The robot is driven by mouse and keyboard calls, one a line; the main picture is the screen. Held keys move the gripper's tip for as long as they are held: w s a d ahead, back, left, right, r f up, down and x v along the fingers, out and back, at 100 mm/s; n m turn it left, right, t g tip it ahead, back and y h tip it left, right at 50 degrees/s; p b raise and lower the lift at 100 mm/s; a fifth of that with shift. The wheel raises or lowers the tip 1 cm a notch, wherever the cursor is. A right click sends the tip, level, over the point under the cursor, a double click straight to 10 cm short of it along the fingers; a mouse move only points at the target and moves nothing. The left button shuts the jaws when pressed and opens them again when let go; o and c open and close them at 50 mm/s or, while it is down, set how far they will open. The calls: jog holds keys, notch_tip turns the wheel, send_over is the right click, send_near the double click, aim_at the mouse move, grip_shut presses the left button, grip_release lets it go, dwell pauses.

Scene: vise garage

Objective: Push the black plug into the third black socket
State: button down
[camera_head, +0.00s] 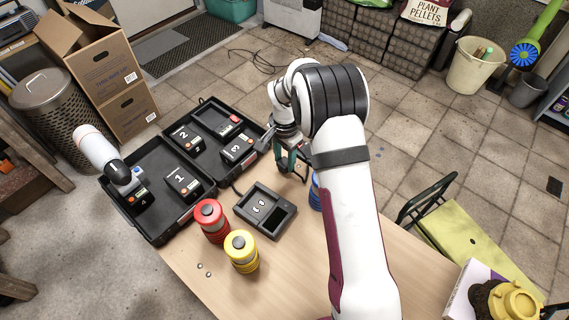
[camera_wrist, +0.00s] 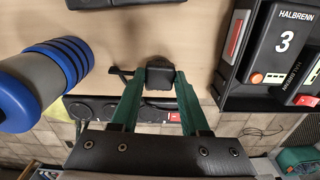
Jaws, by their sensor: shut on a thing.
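The black plug (camera_wrist: 158,76) is a small dark block with a cable stub at its left, between the fingertips of my gripper (camera_wrist: 157,80) in the wrist view. My gripper's green fingers are shut on it. In the head view my gripper (camera_head: 290,160) is low over the table's far edge, and the plug cannot be made out there. A black power strip (camera_wrist: 75,110) with round sockets and a red switch lies beyond the plug in the wrist view. My fingers cover part of its row. The third socket cannot be clearly singled out. The plug appears apart from the strip.
An open black case (camera_head: 150,222) with several numbered batteries lies left of my gripper. A charger (camera_head: 252,222), a red spool (camera_head: 212,222) and a yellow spool (camera_head: 242,252) stand nearer. A blue spool (camera_wrist: 62,62) is close on the left in the wrist view.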

aim_at(285, 161)
notch_tip(285, 161, up, 8)
jog(key=shift+w+d, duration=0.1)
dwell(0.4)
jog(key=w+d+f, duration=0.2)
jog(key=w+d, duration=0.3)
jog(key=d, duration=0.2)
jog(key=shift+w+d+n, duration=0.2)
jog(key=shift+d+n, duration=0.1)
jog(key=shift+d, duration=0.05)
jog(key=shift+f, duration=2.85)
jog(key=shift+f, duration=0.6)
jog(key=shift+c, duration=1.6)
grip_release()
